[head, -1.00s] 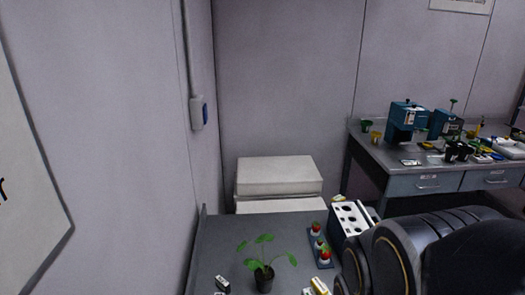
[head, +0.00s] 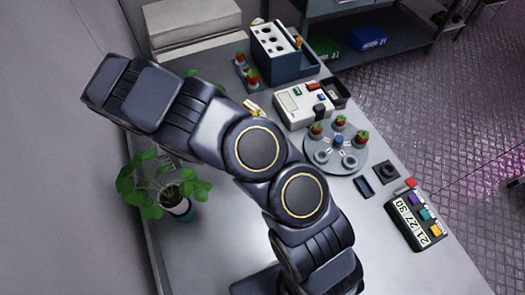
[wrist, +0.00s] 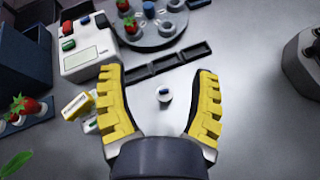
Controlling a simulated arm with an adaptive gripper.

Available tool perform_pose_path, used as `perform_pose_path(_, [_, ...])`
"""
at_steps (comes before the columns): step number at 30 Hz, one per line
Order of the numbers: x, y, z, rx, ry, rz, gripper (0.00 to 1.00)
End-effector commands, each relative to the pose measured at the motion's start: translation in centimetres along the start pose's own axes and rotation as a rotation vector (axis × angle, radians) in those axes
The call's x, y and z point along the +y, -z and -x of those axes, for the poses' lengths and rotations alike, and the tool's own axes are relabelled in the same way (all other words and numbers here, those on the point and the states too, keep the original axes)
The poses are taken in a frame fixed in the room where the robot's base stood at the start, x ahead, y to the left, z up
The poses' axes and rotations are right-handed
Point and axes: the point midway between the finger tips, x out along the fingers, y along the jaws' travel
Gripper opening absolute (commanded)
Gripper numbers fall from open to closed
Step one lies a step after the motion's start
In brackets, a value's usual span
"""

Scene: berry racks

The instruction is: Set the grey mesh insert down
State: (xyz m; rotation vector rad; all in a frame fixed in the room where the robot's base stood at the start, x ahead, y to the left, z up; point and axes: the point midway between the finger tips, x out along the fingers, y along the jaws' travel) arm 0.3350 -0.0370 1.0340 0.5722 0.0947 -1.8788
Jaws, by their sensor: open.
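My gripper (wrist: 157,73) is open in the wrist view, its two yellow-padded fingers spread wide with nothing between the pads. A small round white-and-dark piece (wrist: 165,95) shows on the grey table between and below the fingers. I cannot make out a grey mesh insert for certain in either view. In the head view my arm crosses the table and my gripper does not show.
A dark long tray (wrist: 168,64) lies beyond the fingers. A round grey plate (head: 334,148) carries several strawberries. Near it stand a white device (head: 303,103), a rack (head: 278,67) and a timer (head: 416,218). A potted plant (head: 176,205) stands at left.

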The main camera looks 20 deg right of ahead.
Motion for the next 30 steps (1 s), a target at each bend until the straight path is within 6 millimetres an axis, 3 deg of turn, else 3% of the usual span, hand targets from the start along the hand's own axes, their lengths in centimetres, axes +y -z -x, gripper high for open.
perform_pose_path(1, [-0.5,2.1,0.0,-0.012,-0.037,0.066,0.62])
perform_pose_path(3, [-1.2,4.4,0.0,-0.024,-0.080,0.143,0.62])
perform_pose_path(9, [-3.0,8.5,0.2,-0.032,-0.157,0.279,0.62])
perform_pose_path(23, [-2.6,9.0,-3.3,-0.036,-0.166,0.303,0.62])
perform_pose_path(30, [-1.8,8.9,-6.7,-0.034,-0.166,0.302,0.62])
